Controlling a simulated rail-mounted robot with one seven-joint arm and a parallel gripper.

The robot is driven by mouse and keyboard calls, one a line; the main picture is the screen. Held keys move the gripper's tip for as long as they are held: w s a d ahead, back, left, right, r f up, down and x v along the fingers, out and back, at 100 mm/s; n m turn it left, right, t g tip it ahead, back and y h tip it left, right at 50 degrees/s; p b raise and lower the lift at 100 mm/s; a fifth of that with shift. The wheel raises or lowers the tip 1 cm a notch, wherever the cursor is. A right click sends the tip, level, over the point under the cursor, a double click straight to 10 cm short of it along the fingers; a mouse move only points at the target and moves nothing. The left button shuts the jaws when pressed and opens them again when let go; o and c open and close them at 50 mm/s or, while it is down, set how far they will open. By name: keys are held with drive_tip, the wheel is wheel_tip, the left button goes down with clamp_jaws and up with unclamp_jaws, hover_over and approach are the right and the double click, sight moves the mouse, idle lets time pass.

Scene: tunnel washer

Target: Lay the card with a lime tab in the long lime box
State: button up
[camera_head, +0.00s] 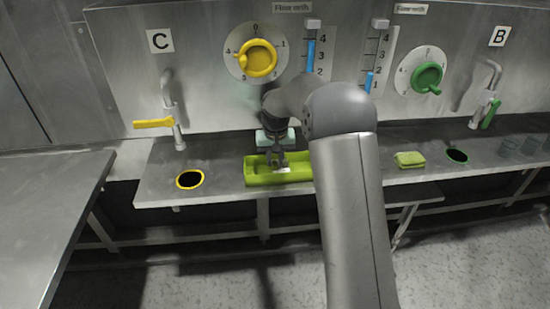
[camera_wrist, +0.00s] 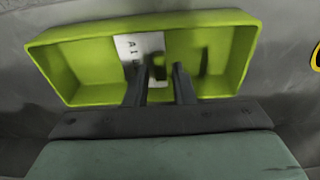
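The long lime box (camera_head: 249,180) stands on the steel counter below the yellow dial. It fills much of the wrist view (camera_wrist: 75,97), with its open side facing the camera. A white card (camera_wrist: 128,45) with dark lettering lies inside it, seemingly on the floor near the middle. A sliver of the card (camera_head: 283,170) shows in the head view.
A yellow-rimmed hole (camera_head: 190,171) is left of the box. A lime sponge-like block (camera_head: 410,160) and a green-rimmed hole (camera_head: 457,155) lie to the right. Taps (camera_head: 172,110) and dials are on the wall behind. Clear cups (camera_head: 531,145) stand at far right.

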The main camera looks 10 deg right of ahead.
sight(276, 167)
drive_tip(key=shift+o, duration=0.5)
drive_tip(key=shift+r, duration=0.15)
drive_tip(key=shift+r+p, duration=0.35)
wheel_tip(276, 167, up, 12)
drive_tip(key=s+b, duration=0.1)
drive_tip(key=s, duration=1.8)
drive_tip(key=s+f, duration=0.3)
drive_tip(key=s, duration=0.7)
drive_tip(key=s+f, duration=0.3)
drive_tip(key=s, duration=0.7)
drive_tip(key=shift+s+d+f+n+g, duration=0.3)
drive_tip(key=shift+d+n+g, duration=0.1)
drive_tip(key=shift+d, duration=0.05)
